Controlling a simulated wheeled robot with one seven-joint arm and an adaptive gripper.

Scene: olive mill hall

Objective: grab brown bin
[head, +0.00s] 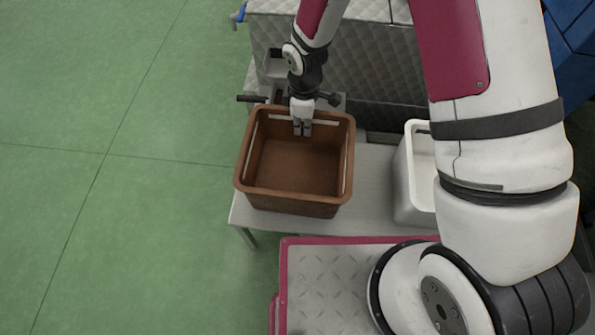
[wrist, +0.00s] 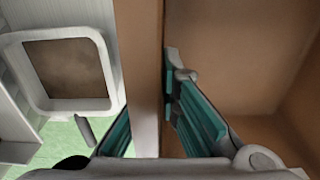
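The brown bin (head: 297,165) is an open, empty-looking box standing upright on a pale table in the head view. My gripper (head: 302,122) is at the bin's far wall, pointing down, with finger parts showing inside the rim. In the wrist view, the bin's wall (wrist: 140,70) runs between the two fingers of my gripper (wrist: 150,105). The right finger lies against the inner face. The left finger is on the outer side, its tip hidden behind the rim.
A white bin (head: 402,185) stands on the table (head: 375,180) to the right. A grey quilted-looking metal block (head: 375,65) rises behind. Dark handles (head: 252,98) stick out near my gripper. Green floor (head: 110,200) is free on the left.

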